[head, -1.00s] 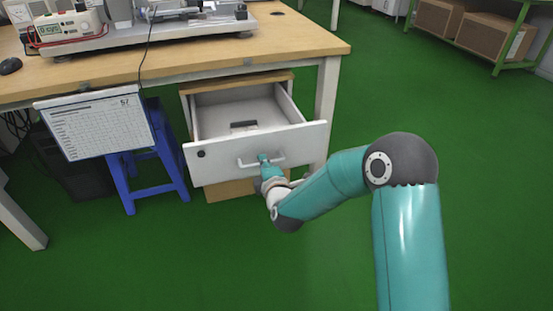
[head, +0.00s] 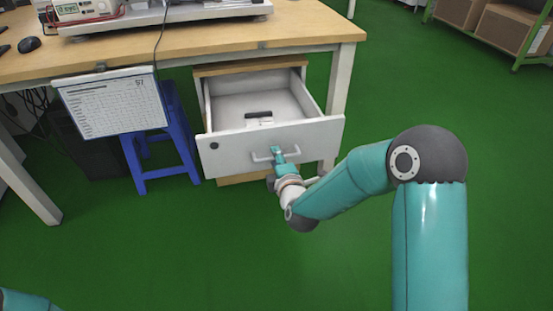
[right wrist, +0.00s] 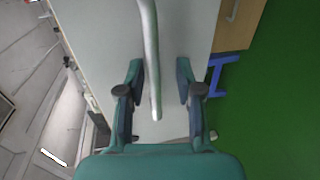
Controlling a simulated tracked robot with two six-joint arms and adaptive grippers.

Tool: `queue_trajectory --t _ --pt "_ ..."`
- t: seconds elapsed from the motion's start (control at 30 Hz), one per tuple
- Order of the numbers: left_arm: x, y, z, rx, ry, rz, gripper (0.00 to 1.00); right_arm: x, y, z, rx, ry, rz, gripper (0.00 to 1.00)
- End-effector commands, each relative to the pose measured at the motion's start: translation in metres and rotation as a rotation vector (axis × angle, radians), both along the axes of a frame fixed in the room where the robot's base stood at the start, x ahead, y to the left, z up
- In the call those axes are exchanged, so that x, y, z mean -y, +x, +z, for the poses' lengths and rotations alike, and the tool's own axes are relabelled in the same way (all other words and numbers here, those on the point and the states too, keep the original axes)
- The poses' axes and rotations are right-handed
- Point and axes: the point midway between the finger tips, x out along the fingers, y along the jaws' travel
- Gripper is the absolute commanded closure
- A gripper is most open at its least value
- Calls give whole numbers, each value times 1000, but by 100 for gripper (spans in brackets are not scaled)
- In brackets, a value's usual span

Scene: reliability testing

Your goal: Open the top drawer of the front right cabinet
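The cabinet (head: 200,88) stands under the right end of the desk, and its top drawer (head: 225,155) is pulled well out, showing its inside. A dark item (head: 258,114) lies in it. My right gripper (head: 277,151) is at the bar handle (head: 262,157) on the drawer's white front. In the right wrist view, the two fingers of my right gripper (right wrist: 160,92) stand apart with the handle (right wrist: 150,50) between them and visible gaps beside it. The drawer front (right wrist: 105,40) lies behind. My left gripper is out of view; only a bit of my left arm shows at bottom left.
A wooden desk (head: 215,38) carrying instruments is above the cabinet. A blue stool (head: 158,160) and a hanging calendar sheet (head: 112,105) are left of the drawer. The green floor (head: 200,260) in front is clear. A green shelf (head: 480,32) stands far right.

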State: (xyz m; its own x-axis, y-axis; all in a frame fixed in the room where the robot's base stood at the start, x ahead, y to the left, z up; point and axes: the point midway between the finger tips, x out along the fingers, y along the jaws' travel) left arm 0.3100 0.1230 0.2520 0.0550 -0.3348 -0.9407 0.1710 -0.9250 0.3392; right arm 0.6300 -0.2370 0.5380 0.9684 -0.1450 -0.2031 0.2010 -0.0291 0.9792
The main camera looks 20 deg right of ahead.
Motion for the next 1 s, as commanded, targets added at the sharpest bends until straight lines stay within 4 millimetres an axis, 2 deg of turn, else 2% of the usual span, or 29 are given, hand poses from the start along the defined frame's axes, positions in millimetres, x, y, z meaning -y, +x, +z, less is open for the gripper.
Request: queue_trajectory --t 0.27,0.37,0.7,0.83,1.0 --pt "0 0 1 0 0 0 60 1 -2 3 5 -1 -4 65" --pt "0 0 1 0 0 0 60 0 -10 4 4 0 -4 65" --pt "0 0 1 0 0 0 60 -9 -59 13 1 1 0 65" --pt "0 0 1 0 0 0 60 -11 -69 15 3 0 -1 65" --pt "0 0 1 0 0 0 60 -11 -72 15 2 0 -1 65"
